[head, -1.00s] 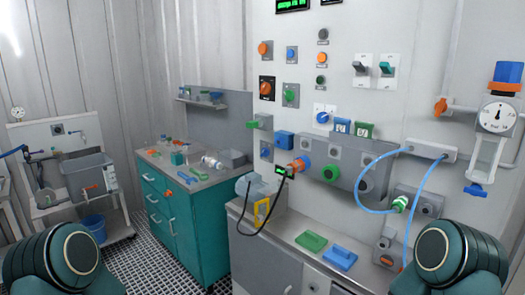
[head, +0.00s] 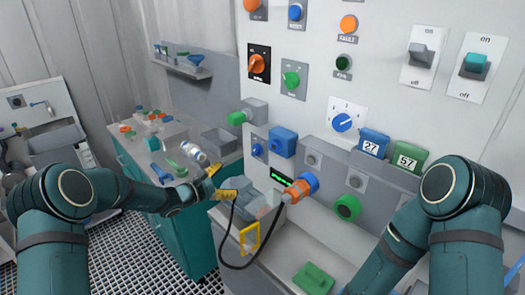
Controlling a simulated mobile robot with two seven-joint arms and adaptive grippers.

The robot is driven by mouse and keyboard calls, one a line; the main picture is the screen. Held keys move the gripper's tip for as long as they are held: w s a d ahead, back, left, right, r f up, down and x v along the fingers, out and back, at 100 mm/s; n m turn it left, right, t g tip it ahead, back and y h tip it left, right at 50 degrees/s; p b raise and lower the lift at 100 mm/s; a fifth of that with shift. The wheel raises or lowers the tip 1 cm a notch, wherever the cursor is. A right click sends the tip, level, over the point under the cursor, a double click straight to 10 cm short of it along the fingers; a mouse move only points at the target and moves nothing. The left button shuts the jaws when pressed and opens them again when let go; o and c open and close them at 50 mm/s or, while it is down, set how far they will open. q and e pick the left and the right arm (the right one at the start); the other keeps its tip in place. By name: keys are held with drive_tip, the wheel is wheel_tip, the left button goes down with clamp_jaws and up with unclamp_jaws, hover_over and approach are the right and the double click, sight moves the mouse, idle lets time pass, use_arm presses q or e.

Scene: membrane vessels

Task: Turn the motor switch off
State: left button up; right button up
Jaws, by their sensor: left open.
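Two white plates marked "on" above and "off" below sit at the upper right of the wall panel. One bears a grey lever switch (head: 420,52), the other a green-topped lever switch (head: 475,65). An orange rotary knob on a black plate (head: 258,64) is further left. I cannot read which one is the motor switch, nor surely tell the lever positions. My left gripper (head: 222,183) is open and empty, its yellow-tipped fingers apart, left of the panel near the counter's left end. It is well away from these switches. My right arm comes in from the right; its gripper is out of view.
A blue dial (head: 343,122) and blue and green number blocks, "27" (head: 374,142) and "57" (head: 409,156), are mid-panel. An orange-and-blue connector (head: 303,187) and a black cable (head: 223,240) are near my left gripper. A green block (head: 313,278) lies on the counter.

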sight(253, 152)
use_arm(q)
drive_tip(key=shift+n+t, duration=0.5)
drive_tip(key=shift+t, duration=0.4)
drive_tip(key=w+d+r, duration=0.1)
drive_tip(key=w+d, duration=0.2)
drive_tip(key=w, duration=0.1)
drive_tip(key=w+d+r, duration=0.1)
drive_tip(key=w+d, duration=0.1)
drive_tip(key=w, duration=0.2)
drive_tip(key=w+d+r, duration=0.1)
drive_tip(key=w+d, duration=0.2)
drive_tip(key=w, duration=0.1)
drive_tip(key=shift+d+r, duration=0.2)
drive_tip(key=shift+d, duration=0.15)
drive_tip(key=c, duration=1.3)
